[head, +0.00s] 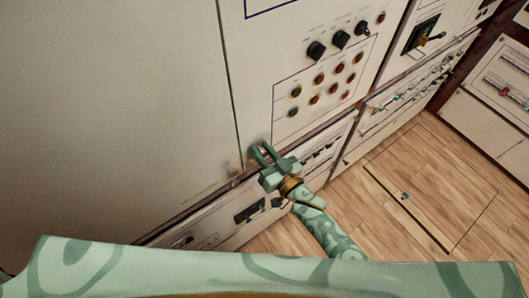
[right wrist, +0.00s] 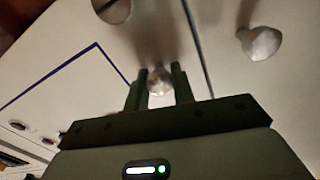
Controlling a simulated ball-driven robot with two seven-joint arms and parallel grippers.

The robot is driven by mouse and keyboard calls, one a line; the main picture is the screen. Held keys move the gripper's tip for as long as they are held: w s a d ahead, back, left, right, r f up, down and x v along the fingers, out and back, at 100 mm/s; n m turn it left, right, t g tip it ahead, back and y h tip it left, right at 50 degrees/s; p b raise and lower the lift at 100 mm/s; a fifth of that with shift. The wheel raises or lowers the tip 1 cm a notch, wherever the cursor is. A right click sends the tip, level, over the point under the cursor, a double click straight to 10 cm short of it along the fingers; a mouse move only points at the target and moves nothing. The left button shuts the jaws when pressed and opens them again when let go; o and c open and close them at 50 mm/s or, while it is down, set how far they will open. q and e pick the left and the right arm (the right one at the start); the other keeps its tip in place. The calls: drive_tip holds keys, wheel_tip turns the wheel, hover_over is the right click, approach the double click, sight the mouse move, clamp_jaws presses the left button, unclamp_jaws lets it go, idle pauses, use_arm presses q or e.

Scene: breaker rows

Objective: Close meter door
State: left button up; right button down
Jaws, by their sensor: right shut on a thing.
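A pale door panel with switches and lamps, seemingly the meter door (head: 283,50), stands right of a large blank panel (head: 130,100) in the head view. A narrow dark seam runs between them; I cannot tell if the door is fully flush. My right gripper (head: 262,150) is at the door's lower left corner, beside this seam. The right wrist view shows its fingers around a small round metal knob (right wrist: 159,80), on the same side of the seam as the blue outline. The fingers partly hide the knob. My left gripper is out of view.
Black rotary switches (head: 316,50) and several coloured buttons (head: 318,79) sit on the door. Another metal knob (right wrist: 262,42) is across the seam. Lower breaker rows (head: 250,210) run beneath the door. Wooden floor (head: 400,190) is clear to the right, before another cabinet (head: 490,115).

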drive_tip(key=shift+w+a+r, duration=0.15)
drive_tip(key=shift+r, duration=0.1)
drive_tip(key=c, duration=1.3)
unclamp_jaws()
drive_tip(key=shift+o, duration=0.7)
drive_tip(key=shift+w, duration=0.1)
drive_tip(key=shift+s, duration=0.3)
drive_tip(key=v, duration=1.6)
drive_tip(key=shift+w+d+f, duration=0.15)
drive_tip(key=shift+d+f, duration=0.15)
drive_tip(key=shift+d, duration=0.15)
